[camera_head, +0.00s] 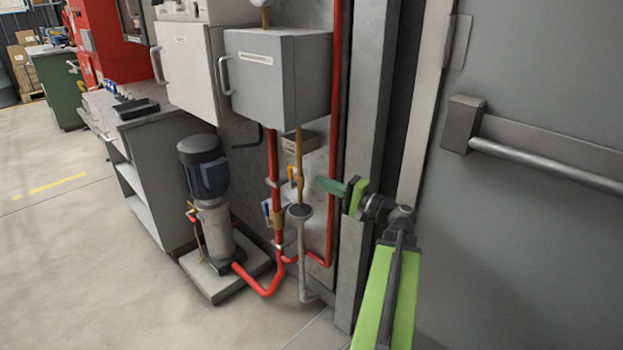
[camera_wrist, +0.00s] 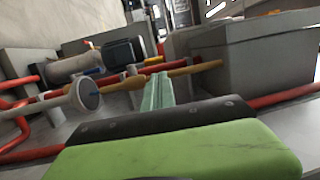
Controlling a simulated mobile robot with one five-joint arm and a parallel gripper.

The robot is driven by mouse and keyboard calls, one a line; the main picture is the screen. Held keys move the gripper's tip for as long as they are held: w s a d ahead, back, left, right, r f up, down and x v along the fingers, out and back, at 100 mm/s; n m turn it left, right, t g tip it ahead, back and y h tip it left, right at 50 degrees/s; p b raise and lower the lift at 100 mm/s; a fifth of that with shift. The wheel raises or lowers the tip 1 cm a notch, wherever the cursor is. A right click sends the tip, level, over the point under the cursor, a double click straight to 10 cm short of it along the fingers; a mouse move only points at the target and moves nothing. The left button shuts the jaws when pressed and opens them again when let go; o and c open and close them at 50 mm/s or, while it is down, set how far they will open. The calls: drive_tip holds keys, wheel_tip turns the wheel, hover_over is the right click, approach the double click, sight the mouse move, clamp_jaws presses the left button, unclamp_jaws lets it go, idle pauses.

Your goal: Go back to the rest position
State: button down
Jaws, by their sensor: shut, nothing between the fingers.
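My gripper (camera_head: 330,186) is at the end of my green and black arm, right of the middle in the head view. Its green fingers point left toward the red and brass pipes and look closed and empty. In the wrist view the gripper (camera_wrist: 158,92) shows as a pale green finger pair beyond a black bar and a green body. A brass pipe (camera_wrist: 195,69) passes behind the fingertips there. I cannot tell whether the fingers touch any pipe.
A pump (camera_head: 204,170) with a dark motor stands on a plinth left of the red pipes (camera_head: 273,165). A grey box (camera_head: 285,75) hangs above them. A grey door with a push bar (camera_head: 550,165) is on the right. The floor (camera_head: 70,250) at left is clear.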

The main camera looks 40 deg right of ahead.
drive_tip(key=v, duration=0.6)
drive_tip(key=shift+s+r, duration=0.2)
drive_tip(key=shift+r, duration=0.1)
